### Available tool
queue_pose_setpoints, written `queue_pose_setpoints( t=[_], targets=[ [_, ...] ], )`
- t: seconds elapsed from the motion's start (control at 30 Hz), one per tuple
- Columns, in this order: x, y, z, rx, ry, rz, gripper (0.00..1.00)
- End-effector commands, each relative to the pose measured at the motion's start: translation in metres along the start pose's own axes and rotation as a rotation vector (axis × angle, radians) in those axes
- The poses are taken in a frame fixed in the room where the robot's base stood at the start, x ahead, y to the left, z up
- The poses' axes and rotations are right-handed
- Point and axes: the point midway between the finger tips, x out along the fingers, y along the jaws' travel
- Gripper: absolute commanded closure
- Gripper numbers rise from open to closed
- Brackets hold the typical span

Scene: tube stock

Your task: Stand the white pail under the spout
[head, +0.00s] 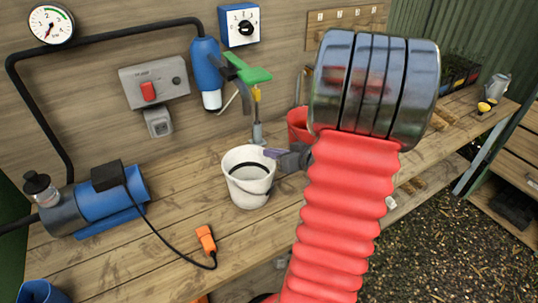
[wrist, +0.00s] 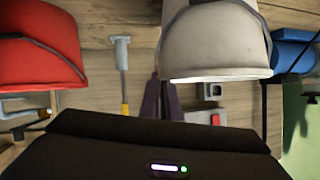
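The white pail (head: 235,193) is upright over the bench, its wire handle hanging at the front. I cannot tell whether its base touches the planks. My gripper (head: 268,153) reaches from the right to the pail's right rear rim. The white pail (wrist: 215,40) appears upside down in the wrist view. There the purple fingers (wrist: 161,82) are close together at its rim, seemingly one on each side of the wall.
A red pail (head: 298,122) stands behind my gripper; it also shows in the wrist view (wrist: 38,45). A blue pump (head: 105,200) and orange connector (head: 206,239) with cable lie on the left. My red ribbed arm covers the right middle.

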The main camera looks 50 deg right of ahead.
Motion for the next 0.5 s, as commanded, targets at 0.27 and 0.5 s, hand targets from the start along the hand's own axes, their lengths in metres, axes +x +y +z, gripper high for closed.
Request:
queue_pose_setpoints(
  t=[0.27, 0.5],
  targets=[
    [0.0011, -0.0015, 0.0064, 0.006, -0.012, -0.002, 0.89],
    [0.0009, -0.0012, 0.0045, 0.004, -0.009, -0.001, 0.75]
  ],
)
